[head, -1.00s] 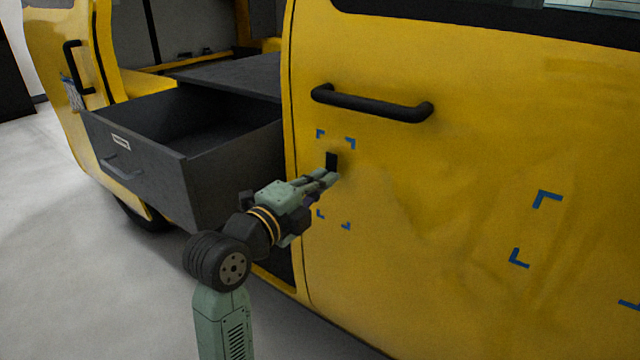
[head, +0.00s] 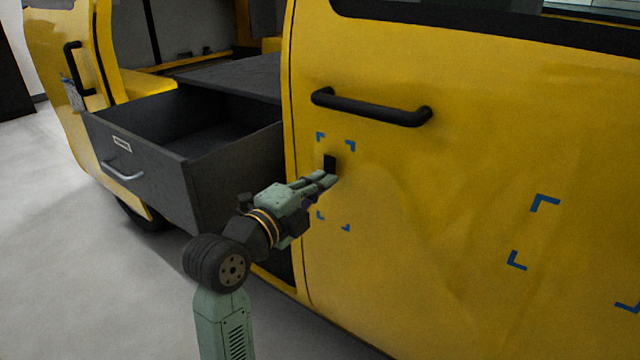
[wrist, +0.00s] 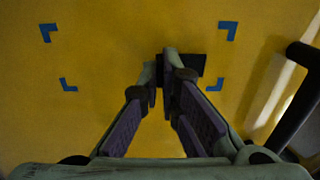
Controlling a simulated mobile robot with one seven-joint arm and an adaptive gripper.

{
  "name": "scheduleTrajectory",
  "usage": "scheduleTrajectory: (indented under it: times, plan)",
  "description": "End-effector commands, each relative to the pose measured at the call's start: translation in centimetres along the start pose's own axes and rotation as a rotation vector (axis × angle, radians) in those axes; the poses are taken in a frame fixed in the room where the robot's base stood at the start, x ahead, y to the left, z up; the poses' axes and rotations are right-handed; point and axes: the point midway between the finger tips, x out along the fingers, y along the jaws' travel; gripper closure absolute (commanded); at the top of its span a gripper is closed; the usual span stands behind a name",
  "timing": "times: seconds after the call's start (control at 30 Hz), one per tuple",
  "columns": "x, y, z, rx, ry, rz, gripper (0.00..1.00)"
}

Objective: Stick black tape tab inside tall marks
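The black tape tab (head: 330,163) is a small dark rectangle at the yellow door (head: 450,170), below the door handle. My gripper (head: 330,178) has its fingertips at the tab's lower end. In the wrist view the fingers (wrist: 165,62) converge on the tab (wrist: 194,66), which sticks out past them toward the handle. The tall marks are blue corner pieces around this spot; the upper right one (head: 350,145) and lower right one (head: 346,228) show. The tab lies within their outline, nearer the upper pair. I cannot tell whether it touches the door.
The black handle (head: 372,106) juts out above the tall marks. An open grey drawer (head: 140,160) stands out left of my arm. Another set of blue marks (head: 545,202) lies farther right on the door. The door between the sets is clear.

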Motion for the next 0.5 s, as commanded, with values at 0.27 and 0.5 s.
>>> scheduleTrajectory:
  times: [0.27,0.5]
  plan:
    - [0.29,-0.07,0.0,0.0,0.0,0.0,1.0]
    - [0.66,-0.07,0.02,-0.001,0.0,0.0,1.0]
